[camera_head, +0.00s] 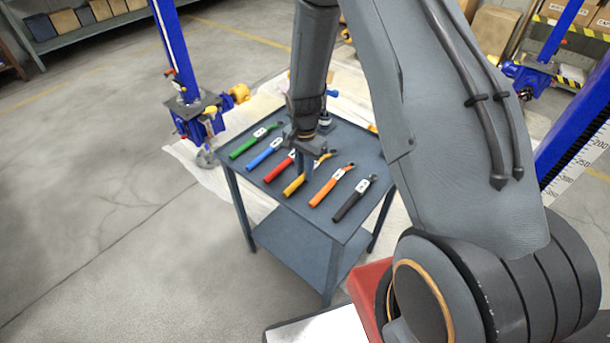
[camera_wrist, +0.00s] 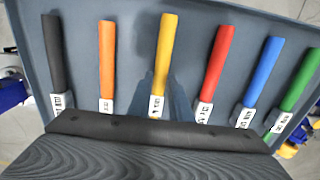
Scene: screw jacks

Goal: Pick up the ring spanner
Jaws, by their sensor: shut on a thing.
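Several tools with coloured handles and white labels lie in a row on the grey trolley top (camera_head: 262,177). They are green (camera_head: 243,149), blue (camera_head: 263,155), red (camera_head: 278,168), yellow (camera_head: 293,186), orange (camera_head: 324,192) and black (camera_head: 347,205). The labels are too small to read, so I cannot tell by them which is the ring spanner. My gripper (camera_head: 304,172) points down over the yellow tool and is shut on it. In the wrist view the fingers sit on either side of the yellow tool (camera_wrist: 166,45), near its label.
The neighbouring red (camera_wrist: 217,65) and orange (camera_wrist: 106,60) tools lie close on either side. A blue screw jack post (camera_head: 174,45) stands behind the trolley at left. Open floor lies to the left.

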